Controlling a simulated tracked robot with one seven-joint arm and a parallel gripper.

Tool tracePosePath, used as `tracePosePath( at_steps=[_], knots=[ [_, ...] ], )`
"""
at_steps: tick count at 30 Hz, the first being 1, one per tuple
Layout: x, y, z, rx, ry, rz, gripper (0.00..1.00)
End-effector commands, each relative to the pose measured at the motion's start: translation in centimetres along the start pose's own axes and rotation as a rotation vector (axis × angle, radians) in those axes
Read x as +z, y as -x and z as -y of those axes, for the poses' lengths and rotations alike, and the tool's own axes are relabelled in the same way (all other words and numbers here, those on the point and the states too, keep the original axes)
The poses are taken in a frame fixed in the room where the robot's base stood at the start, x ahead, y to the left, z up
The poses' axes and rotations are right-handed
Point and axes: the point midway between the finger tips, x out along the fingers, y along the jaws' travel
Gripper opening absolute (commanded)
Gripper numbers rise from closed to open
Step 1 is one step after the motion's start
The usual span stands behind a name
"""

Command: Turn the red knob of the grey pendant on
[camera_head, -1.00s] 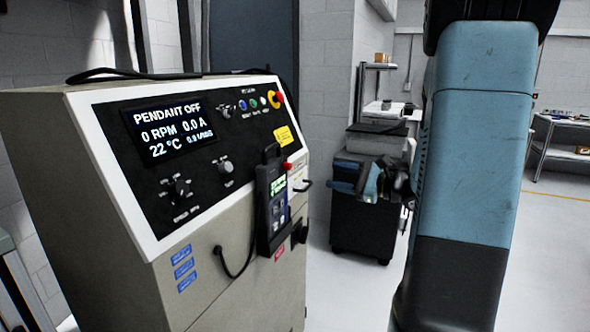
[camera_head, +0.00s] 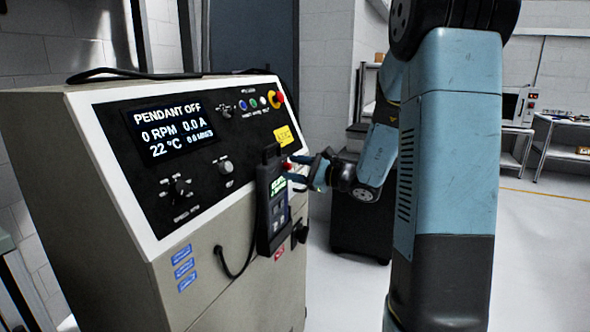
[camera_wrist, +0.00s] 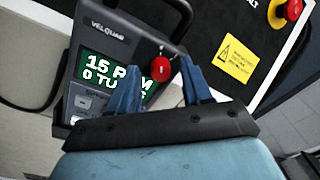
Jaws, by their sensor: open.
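The grey pendant (camera_head: 271,205) hangs upright on the front of the beige console (camera_head: 70,190). In the wrist view the pendant (camera_wrist: 98,35) shows a green screen (camera_wrist: 112,78) reading 15 RPM, partly hidden by my gripper. Its red knob (camera_wrist: 161,69) sits at the pendant's edge, between the tips of my gripper (camera_wrist: 158,70). The fingers are apart, one on each side of the knob; I cannot tell whether they touch it. In the head view my gripper (camera_head: 303,172) is at the pendant's upper right. The console display (camera_head: 165,131) reads PENDANT OFF.
A red and yellow emergency stop (camera_head: 276,99) sits at the console's upper right, above a yellow warning label (camera_head: 285,136). Dials and small buttons fill the panel. A dark cabinet (camera_head: 358,225) stands behind my arm. The floor to the right is clear.

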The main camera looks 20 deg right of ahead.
Motion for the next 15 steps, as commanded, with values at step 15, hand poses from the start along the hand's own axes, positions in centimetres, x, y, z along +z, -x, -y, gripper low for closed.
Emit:
tracePosePath(
  at_steps=[15],
  knots=[
    [0.01,-0.1,0.02,0.0,0.0,0.0,0.27]
  ],
)
